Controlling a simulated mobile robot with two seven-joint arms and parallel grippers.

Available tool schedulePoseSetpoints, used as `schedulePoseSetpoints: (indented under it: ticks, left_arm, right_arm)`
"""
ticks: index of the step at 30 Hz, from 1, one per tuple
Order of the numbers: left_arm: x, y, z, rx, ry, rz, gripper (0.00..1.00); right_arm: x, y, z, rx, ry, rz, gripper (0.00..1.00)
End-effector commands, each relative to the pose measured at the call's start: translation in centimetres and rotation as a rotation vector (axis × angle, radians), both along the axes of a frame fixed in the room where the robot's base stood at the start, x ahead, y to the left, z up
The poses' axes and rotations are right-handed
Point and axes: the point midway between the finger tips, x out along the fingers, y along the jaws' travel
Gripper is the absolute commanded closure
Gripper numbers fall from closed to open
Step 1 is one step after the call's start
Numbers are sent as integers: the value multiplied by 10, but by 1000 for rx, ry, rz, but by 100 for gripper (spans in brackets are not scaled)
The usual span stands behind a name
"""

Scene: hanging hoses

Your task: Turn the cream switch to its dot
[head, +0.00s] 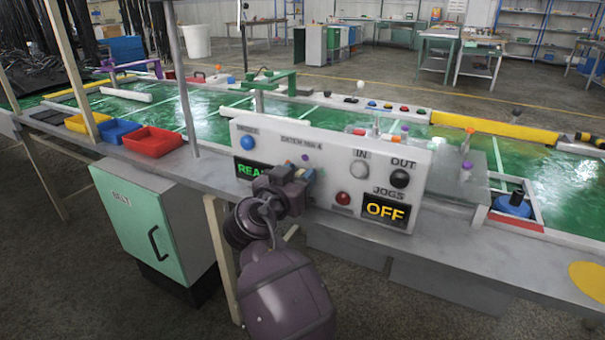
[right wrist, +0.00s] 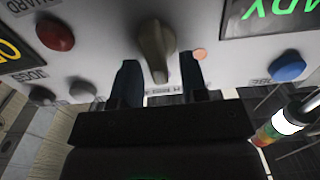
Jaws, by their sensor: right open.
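The cream switch (right wrist: 155,48) is a knob with a long grip on the white control panel (head: 270,150). In the right wrist view, which shows the panel upside down, its grip points down, slightly to the right. A small peach-coloured dot (right wrist: 199,54) is on the panel to its right, beside the tip of one finger. My right gripper (right wrist: 160,78) is open, with one dark finger on each side of the switch; gaps show on both sides. In the head view my right gripper (head: 302,180) is at the panel front and hides the switch. My left gripper is not in view.
The panel also bears a red button (head: 342,198), a blue button (head: 247,143), a grey IN knob (head: 360,168), a black OUT knob (head: 399,178) and an OFF display (head: 384,210). Red (head: 152,141) and blue (head: 116,131) trays lie left on the green belt table.

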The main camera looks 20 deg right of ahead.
Motion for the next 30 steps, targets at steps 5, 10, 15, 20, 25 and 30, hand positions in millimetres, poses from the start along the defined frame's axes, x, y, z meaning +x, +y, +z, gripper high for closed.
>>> schedulePoseSetpoints:
  ticks: [5,10,15,20,25,30]
  left_arm:
    - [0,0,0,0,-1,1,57]
    - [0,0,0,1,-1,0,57]
    - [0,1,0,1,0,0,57]
    - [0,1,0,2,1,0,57]
    - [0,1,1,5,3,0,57]
    - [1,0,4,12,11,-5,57]
  right_arm:
    - [0,1,0,0,0,0,60]
    - [0,0,0,0,0,1,72]
    - [0,0,0,0,0,1,98]
    - [0,0,0,-1,1,0,100]
    - [0,1,1,-15,18,0,100]
    - [2,1,4,-59,71,0,100]
